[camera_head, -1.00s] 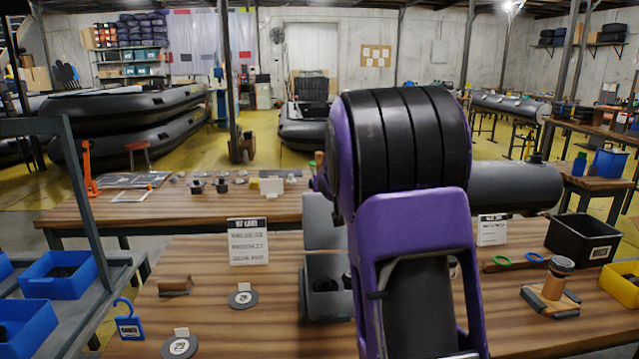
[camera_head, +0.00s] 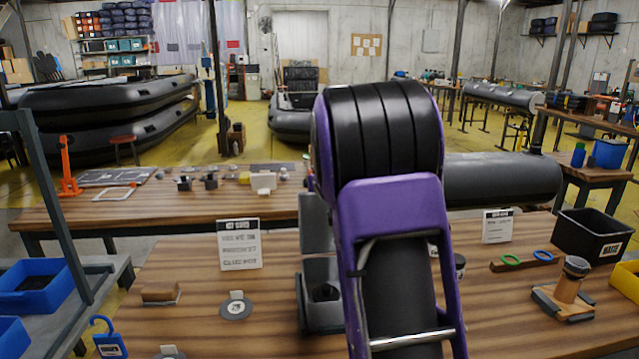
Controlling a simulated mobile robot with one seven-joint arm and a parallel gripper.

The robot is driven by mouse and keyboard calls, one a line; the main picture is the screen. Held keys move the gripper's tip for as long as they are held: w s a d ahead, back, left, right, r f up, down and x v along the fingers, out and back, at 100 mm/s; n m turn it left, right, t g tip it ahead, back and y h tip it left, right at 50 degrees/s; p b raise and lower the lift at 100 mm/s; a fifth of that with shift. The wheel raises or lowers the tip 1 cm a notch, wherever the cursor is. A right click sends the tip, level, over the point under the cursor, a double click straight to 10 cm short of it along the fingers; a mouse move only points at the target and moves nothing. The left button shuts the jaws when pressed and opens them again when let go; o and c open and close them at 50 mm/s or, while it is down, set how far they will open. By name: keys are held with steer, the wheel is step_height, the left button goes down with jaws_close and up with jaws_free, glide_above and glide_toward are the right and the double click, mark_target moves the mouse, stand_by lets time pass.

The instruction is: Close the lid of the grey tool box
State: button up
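The grey tool box (camera_head: 321,309) stands on the near wooden table, just left of my arm. Its lid (camera_head: 314,222) is up, standing roughly upright at the back of the box. A dark round thing shows inside the box. The right part of the box and lid is hidden behind my purple and black arm. My gripper is not in view; only the upper links of my arm show.
A white sign (camera_head: 239,245) and a round disc (camera_head: 236,307) stand left of the box. To the right are a black bin (camera_head: 592,237), green and blue rings on a holder, and a brown cylinder on a stand (camera_head: 568,285). A second table lies behind.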

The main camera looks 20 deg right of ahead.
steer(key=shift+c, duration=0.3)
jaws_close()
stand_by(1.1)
